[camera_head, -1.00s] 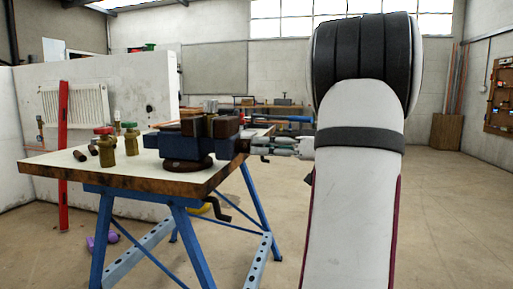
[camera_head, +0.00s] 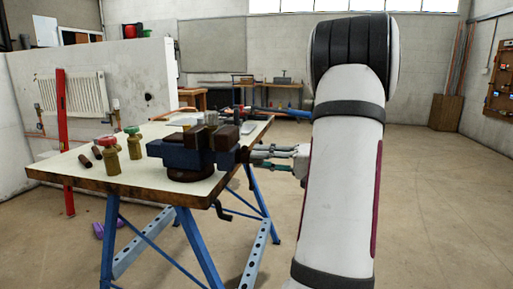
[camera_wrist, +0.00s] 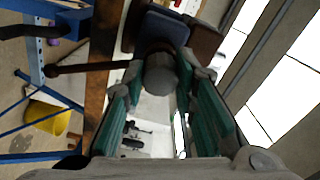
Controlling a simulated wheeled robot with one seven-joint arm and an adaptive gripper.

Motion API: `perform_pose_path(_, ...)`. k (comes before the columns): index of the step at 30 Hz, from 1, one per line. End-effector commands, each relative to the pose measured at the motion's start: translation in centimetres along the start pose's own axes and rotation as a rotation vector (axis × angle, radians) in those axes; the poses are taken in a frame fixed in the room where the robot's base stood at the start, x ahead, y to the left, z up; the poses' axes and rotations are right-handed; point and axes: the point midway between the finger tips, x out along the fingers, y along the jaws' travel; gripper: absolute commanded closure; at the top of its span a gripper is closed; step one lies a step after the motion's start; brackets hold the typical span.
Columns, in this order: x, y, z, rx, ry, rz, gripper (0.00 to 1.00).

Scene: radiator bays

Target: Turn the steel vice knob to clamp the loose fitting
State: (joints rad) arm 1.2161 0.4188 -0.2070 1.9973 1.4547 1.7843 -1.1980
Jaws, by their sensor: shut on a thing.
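The blue vice (camera_head: 188,155) with dark brown jaws stands on the workbench near its right edge. A small greyish fitting (camera_head: 211,118) shows at the top of its jaws; how tightly it sits I cannot tell. In the wrist view the grey steel knob (camera_wrist: 161,75) sits at the end of the vice screw. My gripper (camera_wrist: 157,88) is shut on this knob, its green-padded fingers on either side. In the head view my gripper (camera_head: 262,158) reaches the vice's right end from the right, and the knob is mostly hidden there.
The wooden-topped workbench (camera_head: 125,187) stands on blue trestles. Two brass valves, one red-capped (camera_head: 107,155) and one green-capped (camera_head: 134,144), stand left of the vice. A dark crank handle (camera_head: 222,211) hangs under the bench edge. The floor at right is clear.

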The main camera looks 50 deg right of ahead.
Motion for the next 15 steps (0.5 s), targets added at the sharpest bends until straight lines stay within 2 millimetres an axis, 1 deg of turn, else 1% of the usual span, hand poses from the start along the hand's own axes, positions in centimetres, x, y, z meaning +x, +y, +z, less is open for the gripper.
perform_pose_path(1,-0.16,-0.34,-0.07,0.041,0.000,0.001,1.00)
perform_pose_path(15,-0.25,-0.34,-0.07,0.408,0.001,0.001,1.00)
